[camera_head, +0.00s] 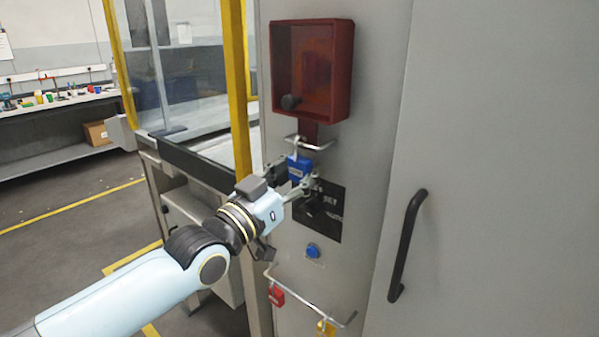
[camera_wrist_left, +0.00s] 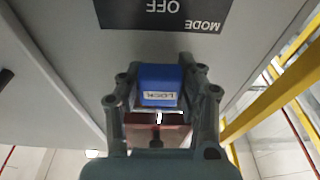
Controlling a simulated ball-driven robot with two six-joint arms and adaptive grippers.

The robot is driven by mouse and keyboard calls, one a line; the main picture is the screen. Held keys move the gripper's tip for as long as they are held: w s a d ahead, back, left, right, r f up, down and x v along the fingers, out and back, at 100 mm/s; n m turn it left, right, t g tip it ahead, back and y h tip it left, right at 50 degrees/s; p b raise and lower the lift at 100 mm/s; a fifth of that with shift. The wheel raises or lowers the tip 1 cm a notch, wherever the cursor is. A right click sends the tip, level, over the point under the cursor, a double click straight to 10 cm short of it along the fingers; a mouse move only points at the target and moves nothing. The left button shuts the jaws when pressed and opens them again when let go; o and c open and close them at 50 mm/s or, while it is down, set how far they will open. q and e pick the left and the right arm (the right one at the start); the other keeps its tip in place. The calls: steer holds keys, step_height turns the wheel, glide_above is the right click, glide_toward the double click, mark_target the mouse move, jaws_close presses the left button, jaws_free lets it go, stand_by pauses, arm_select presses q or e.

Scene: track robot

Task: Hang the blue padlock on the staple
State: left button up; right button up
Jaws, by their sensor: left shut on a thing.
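The blue padlock (camera_head: 299,168) is upright on the grey cabinet front, with its pale shackle at the top. My left gripper (camera_head: 296,177) is shut on its body, one finger on each side. In the left wrist view the padlock (camera_wrist_left: 158,80) sits between the fingers (camera_wrist_left: 159,88) with its label facing the camera. The staple (camera_head: 316,147), a bent metal bar, sticks out of the cabinet just above the padlock. The shackle top is at the staple's left end in the head view; I cannot tell whether it is around the bar or only beside it. My right gripper is out of view.
A red box (camera_head: 312,70) with a dark knob is above the staple. A black mode plate (camera_head: 325,218) and a blue button (camera_head: 312,250) are below. A lower rail (camera_head: 318,311) carries a red padlock (camera_head: 276,296) and a yellow padlock (camera_head: 326,328). A black door handle (camera_head: 406,245) protrudes at right.

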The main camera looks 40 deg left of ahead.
arm_select(q)
steer(key=o, duration=1.3)
